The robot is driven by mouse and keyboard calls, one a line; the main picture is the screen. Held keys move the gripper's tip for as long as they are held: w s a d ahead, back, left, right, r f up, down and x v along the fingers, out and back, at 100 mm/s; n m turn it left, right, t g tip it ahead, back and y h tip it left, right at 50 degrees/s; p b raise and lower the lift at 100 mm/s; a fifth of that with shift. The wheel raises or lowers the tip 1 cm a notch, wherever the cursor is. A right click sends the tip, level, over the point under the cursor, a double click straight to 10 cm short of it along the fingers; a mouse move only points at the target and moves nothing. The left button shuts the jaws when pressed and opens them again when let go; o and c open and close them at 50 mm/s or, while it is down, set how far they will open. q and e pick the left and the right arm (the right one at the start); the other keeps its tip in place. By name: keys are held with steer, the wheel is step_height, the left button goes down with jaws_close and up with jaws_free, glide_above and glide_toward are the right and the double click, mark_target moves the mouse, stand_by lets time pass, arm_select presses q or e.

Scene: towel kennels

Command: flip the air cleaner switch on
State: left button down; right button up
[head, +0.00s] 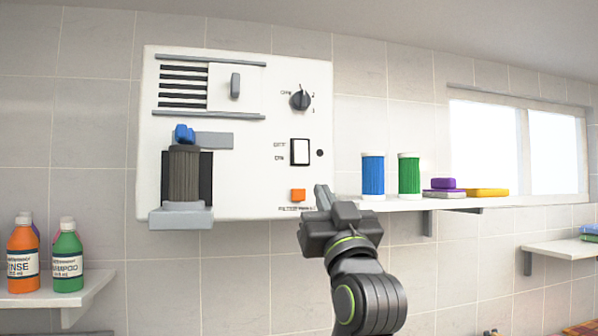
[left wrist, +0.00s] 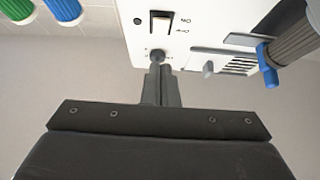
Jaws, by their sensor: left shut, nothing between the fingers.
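The air cleaner is a white wall panel (head: 235,190) in the head view. Its white rocker switch (head: 300,152) has a black frame, with small labels to its left that read roughly OFF above ON. The switch also shows upside down in the left wrist view (left wrist: 161,23). I cannot tell which side of it is pressed in. My left gripper (head: 321,190) is shut and empty, fingertips below and right of the switch in the head view, apart from it. In the left wrist view the closed fingers (left wrist: 160,78) overlap the edge of the round dial (left wrist: 157,55).
The panel also carries a dial (head: 300,99), an orange button (head: 298,195), a vent slider (head: 235,85) and a grey filter cartridge (head: 184,175) with a blue top. A shelf (head: 400,204) right of the panel holds blue (head: 372,175) and green (head: 409,174) cylinders. Bottles stand at left.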

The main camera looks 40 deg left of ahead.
mark_target(302, 154)
arm_select(q)
steer(key=p+x, duration=0.7)
steer(key=x, duration=0.4)
steer(key=shift+w+a+p, duration=0.2)
steer(key=shift+p, duration=0.15)
steer(key=shift+w+a+f, duration=0.25)
steer(key=shift+w+a, duration=0.2)
steer(key=shift+a, duration=0.1)
arm_select(e)
step_height(302, 154, up, 8)
steer(key=s+d, duration=0.1)
steer(key=shift+d, duration=0.35)
steer(key=shift+s, duration=0.1)
